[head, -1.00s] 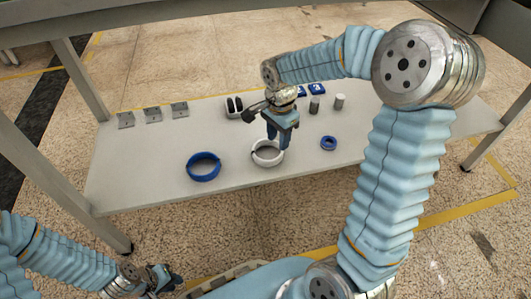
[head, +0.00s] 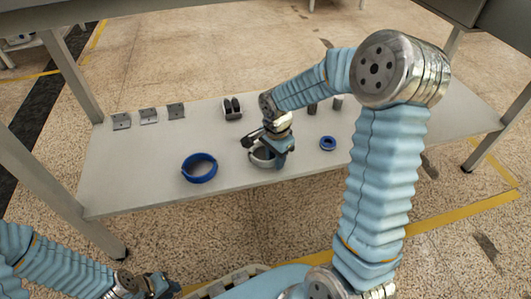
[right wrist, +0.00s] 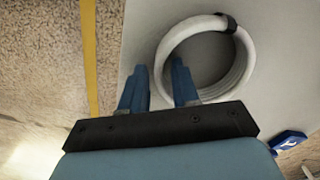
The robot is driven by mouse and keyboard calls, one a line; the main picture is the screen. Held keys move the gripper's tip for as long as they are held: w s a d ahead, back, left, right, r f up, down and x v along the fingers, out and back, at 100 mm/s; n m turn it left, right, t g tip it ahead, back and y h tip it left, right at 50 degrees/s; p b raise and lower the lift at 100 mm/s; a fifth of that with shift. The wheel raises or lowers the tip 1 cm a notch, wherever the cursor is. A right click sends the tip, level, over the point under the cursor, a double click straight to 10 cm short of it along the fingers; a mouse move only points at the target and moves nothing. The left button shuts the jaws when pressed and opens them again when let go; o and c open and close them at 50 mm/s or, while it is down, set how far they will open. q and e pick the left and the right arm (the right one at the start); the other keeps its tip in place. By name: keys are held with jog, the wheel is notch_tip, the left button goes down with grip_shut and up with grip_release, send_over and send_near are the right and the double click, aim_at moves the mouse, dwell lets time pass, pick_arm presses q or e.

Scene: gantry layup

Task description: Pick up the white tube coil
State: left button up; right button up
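The white tube coil (head: 258,160) lies on the table, partly hidden behind my right gripper (head: 280,160) in the head view. In the right wrist view the coil (right wrist: 243,72) is a white ring with a dark band at its far side. My right gripper (right wrist: 160,85) is open there, with one blue finger inside the ring and the other outside, the ring's near wall between them. Whether the fingers touch it, I cannot tell. My left gripper (head: 162,285) is low at the left, away from the table; its opening is unclear.
A larger blue coil (head: 199,168) lies left of the white one, a small blue ring (head: 328,143) to its right. Several grey brackets (head: 149,116), a black-and-white part (head: 232,109) and grey cylinders (head: 312,107) stand further back. The table's left front (head: 125,190) is clear.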

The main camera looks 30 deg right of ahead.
grip_shut()
jog(key=shift+r, duration=0.15)
